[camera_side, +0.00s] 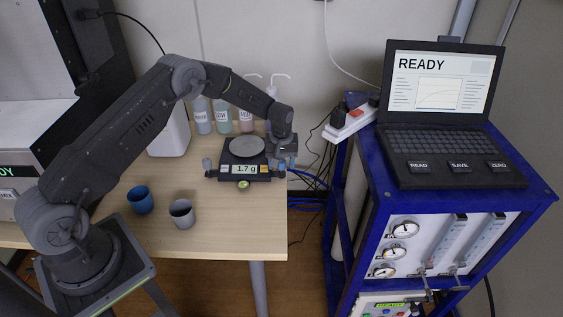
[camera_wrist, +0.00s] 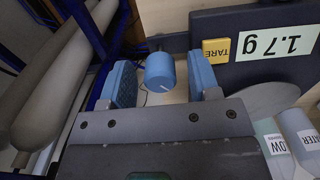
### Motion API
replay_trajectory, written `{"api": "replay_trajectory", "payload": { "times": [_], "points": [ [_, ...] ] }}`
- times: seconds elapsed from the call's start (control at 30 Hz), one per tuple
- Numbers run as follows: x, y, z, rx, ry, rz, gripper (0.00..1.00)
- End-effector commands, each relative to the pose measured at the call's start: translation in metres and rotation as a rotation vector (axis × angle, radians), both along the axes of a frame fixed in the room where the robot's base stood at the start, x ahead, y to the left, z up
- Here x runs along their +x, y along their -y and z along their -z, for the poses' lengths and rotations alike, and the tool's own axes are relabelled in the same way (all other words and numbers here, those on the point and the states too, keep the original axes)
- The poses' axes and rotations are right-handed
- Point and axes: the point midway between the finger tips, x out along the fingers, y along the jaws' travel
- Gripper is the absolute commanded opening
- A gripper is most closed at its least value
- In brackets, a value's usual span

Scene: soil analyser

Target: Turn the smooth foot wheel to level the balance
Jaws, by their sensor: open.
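The balance (camera_side: 243,171) stands on the table; its display reads 1.7 g, and its display also shows in the wrist view (camera_wrist: 278,44). A smooth-looking blue foot wheel (camera_wrist: 160,72) with a white mark line is between the two blue finger pads of my gripper (camera_wrist: 164,78). The pads stand apart with a visible gap on each side of the wheel. In the side view my gripper (camera_side: 283,161) is at the balance's right side, pointing down. Another foot wheel (camera_side: 207,164) is at the balance's left side. A round yellow-green level (camera_side: 243,184) sits at the front; its bubble is too small to read.
A blue cup (camera_side: 140,200) and a grey cup (camera_side: 181,214) stand front left of the balance. Several bottles (camera_side: 223,116) stand behind it. A blue cart (camera_side: 372,190) carrying a laptop (camera_side: 440,105) is to the right, beyond a gap with cables.

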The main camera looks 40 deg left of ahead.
Motion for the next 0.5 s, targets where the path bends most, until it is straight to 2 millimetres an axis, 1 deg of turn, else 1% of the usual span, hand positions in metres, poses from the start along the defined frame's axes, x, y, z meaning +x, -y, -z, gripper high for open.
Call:
{"api": "replay_trajectory", "payload": {
  "times": [0.2,0.5],
  "points": [
    [0.0002,-0.0001,-0.0001,0.001,0.001,0.0,0.55],
    [0.0002,-0.0001,-0.0004,0.001,0.001,0.0,0.27]
  ]
}}
